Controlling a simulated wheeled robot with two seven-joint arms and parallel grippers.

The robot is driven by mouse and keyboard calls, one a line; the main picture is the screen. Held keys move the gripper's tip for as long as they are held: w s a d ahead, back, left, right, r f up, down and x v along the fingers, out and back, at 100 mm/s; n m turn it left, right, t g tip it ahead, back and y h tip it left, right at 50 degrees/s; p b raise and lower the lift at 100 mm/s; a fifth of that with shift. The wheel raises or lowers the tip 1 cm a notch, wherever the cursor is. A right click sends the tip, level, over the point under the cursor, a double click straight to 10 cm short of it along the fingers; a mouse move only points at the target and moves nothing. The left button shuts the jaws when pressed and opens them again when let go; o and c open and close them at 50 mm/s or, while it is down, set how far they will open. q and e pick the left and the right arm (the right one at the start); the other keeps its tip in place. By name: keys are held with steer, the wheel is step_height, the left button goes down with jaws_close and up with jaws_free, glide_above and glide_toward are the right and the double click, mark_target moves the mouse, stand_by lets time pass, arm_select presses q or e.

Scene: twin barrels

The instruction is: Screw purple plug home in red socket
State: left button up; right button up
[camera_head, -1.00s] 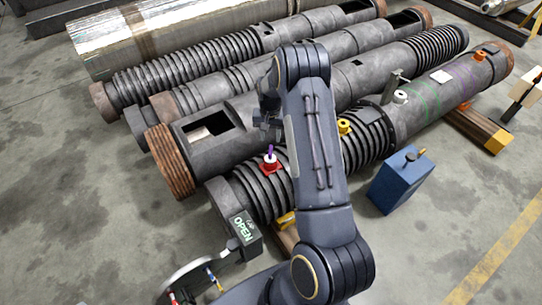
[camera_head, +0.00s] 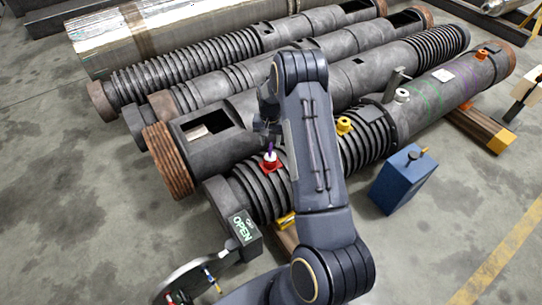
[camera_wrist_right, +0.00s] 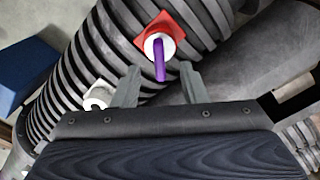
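The purple plug (camera_head: 270,149) stands upright with a white collar in the red socket (camera_head: 272,166) on the ribbed part of the front barrel. In the right wrist view the plug (camera_wrist_right: 160,70) points toward the camera from its white collar, over the red socket (camera_wrist_right: 170,22). My right gripper (camera_head: 267,132) is just above the plug in the head view. In the wrist view its two fingers (camera_wrist_right: 158,86) are spread, with the plug's free end between their tips and a gap on each side. How deep the plug sits is hidden. My left gripper is not in view.
A yellow fitting (camera_head: 344,126), a white fitting (camera_head: 402,95) and an orange fitting (camera_head: 481,56) sit along the same barrel. A blue box (camera_head: 403,180) stands in front. More barrels lie behind.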

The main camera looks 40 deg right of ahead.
mark_target(270, 147)
steer(key=shift+f+b, duration=2.15)
steer(key=shift+f, duration=1.1)
jaws_close()
